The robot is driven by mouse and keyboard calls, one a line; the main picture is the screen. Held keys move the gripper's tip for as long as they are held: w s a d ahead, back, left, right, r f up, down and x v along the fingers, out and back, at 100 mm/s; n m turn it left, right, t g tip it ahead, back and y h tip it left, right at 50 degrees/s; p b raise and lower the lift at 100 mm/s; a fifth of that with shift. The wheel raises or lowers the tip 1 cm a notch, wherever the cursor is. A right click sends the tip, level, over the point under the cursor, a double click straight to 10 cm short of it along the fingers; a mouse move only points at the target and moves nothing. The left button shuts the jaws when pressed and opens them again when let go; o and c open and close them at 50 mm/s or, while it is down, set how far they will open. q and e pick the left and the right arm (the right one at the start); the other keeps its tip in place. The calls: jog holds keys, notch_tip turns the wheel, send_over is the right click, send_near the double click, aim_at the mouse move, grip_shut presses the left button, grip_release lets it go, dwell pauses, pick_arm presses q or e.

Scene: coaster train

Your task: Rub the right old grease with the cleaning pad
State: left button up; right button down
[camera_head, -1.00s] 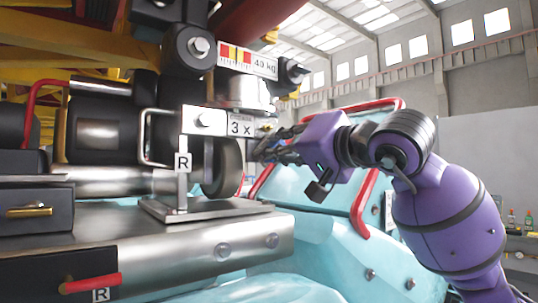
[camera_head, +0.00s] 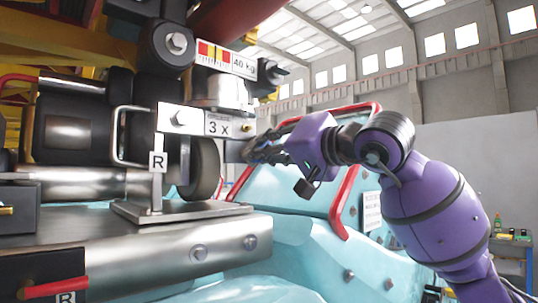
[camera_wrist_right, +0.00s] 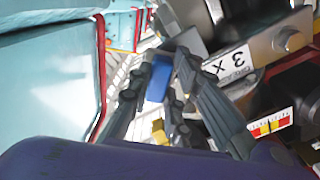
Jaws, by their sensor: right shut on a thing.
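In the right wrist view my right gripper (camera_wrist_right: 168,66) is shut on a blue block, apparently the cleaning pad (camera_wrist_right: 158,82), partly hidden by the fingers. I cannot make out the old grease; whether the pad touches a surface is unclear. My left gripper is not in view.
A metal bracket with an "R" tag (camera_head: 158,161) stands on a steel beam left of the wheel. The pale blue car body (camera_head: 290,190) with red rails (camera_head: 346,203) lies below and behind my right arm. Bottles stand on a cart (camera_head: 510,240) at far right.

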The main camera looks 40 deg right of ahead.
jog(key=shift+a, duration=1.55)
jog(key=shift+s+a, duration=0.15)
jog(key=shift+a, duration=1.05)
jog(key=shift+s, duration=0.1)
jog(key=shift+s+f, duration=0.1)
jog(key=shift+s, duration=0.25)
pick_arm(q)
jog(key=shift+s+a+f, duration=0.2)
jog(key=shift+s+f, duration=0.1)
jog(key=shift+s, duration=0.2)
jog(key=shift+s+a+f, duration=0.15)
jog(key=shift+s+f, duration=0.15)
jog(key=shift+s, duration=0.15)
pick_arm(e)
send_near(243, 153)
jog(key=a, duration=0.2)
jog(key=shift+a, duration=0.4)
